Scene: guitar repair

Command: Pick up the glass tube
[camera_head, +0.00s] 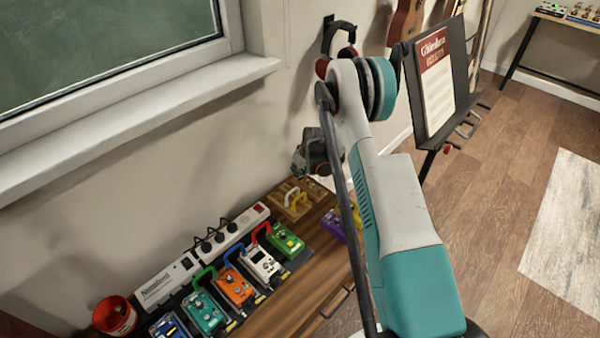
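I cannot make out a glass tube in this view. My arm crosses the middle of the picture and hides part of the cabinet top and what lies there. A dark part at the arm's end, which looks like my gripper (312,157), shows left of the arm, above the far end of the cabinet. Its fingers are too small and dark to tell open from shut. Below it is a wooden tray (283,205) with small white and yellow pieces.
Several coloured pedals, including an orange one (233,287) and a green one (286,238), line the wooden cabinet (290,300). A power strip (232,228) lies behind them. A red pot (115,316) stands at left. A music stand (440,85) is at right. Open floor lies beyond.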

